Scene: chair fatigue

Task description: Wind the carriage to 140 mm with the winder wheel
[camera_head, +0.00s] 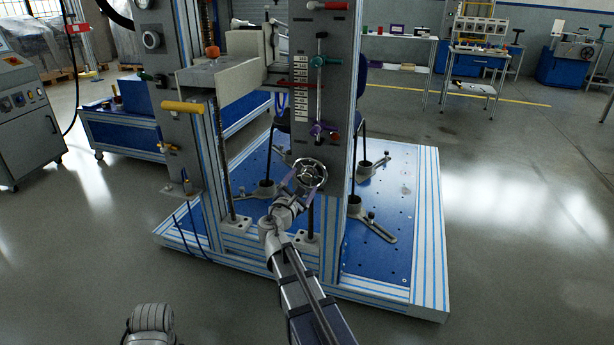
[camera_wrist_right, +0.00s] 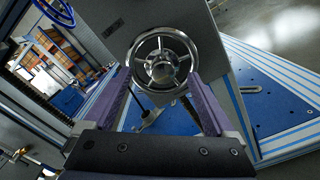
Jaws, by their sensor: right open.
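The winder wheel (camera_head: 310,175) is a chrome spoked handwheel low on the grey front plate of the test rig. It also shows in the right wrist view (camera_wrist_right: 161,64), straight ahead with its round hub in the middle. My right gripper (camera_head: 298,184) is at the wheel, its purple fingers (camera_wrist_right: 160,92) apart at the wheel's lower left and lower right. Whether they touch the rim I cannot tell. A white scale strip (camera_head: 301,90) runs up the plate beside a vertical rod. The carriage's reading is too small to make out. My left gripper is out of view.
A yellow handle (camera_head: 182,107) sticks out from the left column, and a red handle (camera_head: 327,6) is at the plate's top. A teal knob (camera_head: 319,61) sits beside the scale. The blue base plate (camera_head: 390,195) has clamp feet on it. Open floor lies in front and right.

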